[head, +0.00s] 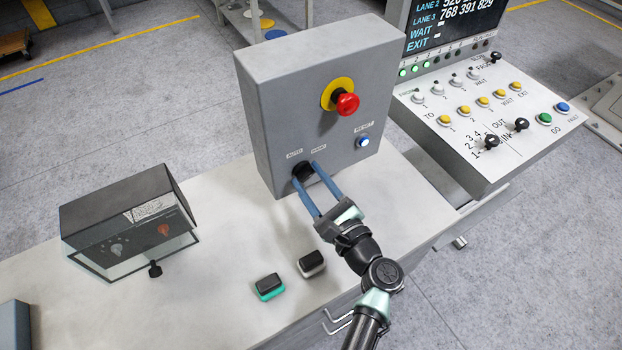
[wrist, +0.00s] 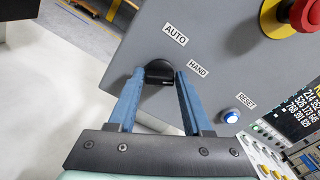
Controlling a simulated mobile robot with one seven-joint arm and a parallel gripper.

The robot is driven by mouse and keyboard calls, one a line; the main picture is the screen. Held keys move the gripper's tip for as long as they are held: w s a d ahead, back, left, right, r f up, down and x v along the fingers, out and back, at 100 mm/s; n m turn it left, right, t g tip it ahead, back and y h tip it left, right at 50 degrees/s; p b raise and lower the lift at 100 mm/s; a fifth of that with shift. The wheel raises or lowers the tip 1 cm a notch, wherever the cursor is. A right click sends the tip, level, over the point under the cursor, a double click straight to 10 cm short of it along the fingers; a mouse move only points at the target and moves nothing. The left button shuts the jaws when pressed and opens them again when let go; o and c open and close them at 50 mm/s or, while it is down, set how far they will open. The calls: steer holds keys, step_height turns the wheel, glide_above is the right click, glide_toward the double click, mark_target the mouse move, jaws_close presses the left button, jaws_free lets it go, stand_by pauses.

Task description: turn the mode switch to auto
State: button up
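The mode switch is a black knob (head: 304,171) low on the front of a grey box, and it also shows in the wrist view (wrist: 158,71). The AUTO label (wrist: 175,34) is above it and the HAND label (wrist: 198,69) is to its right. My gripper (head: 306,172) has its two blue fingers apart, one on each side of the knob. In the wrist view the fingertips are right beside the knob's edges. I cannot tell whether they press on it. The fingers partly hide the knob, and its pointing direction is not clear.
The grey box (head: 262,110) carries a red emergency button (head: 347,104) and a lit reset button (head: 363,142). A dark-topped clear cover (head: 125,215) stands left on the bench (head: 215,255). Two small black-topped blocks (head: 268,283) (head: 311,263) lie near my arm. A control console (head: 480,115) is at right.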

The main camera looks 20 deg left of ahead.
jaws_close()
steer(key=shift+f+n+b, duration=0.15)
steer(key=shift+n+b, duration=0.15)
steer(key=shift+b, duration=0.15)
steer(key=shift+f+n+b, duration=0.15)
steer(key=shift+n+b, duration=0.85)
steer(key=shift+b, duration=0.2)
steer(key=n+b, duration=0.7)
steer(key=shift+f+b, duration=0.1)
steer(key=shift+b, duration=0.3)
steer(key=shift+s+n+b, duration=0.1)
steer(key=shift+n+b, duration=1)
steer(key=shift+b, duration=0.1)
steer(key=shift+r, duration=0.2)
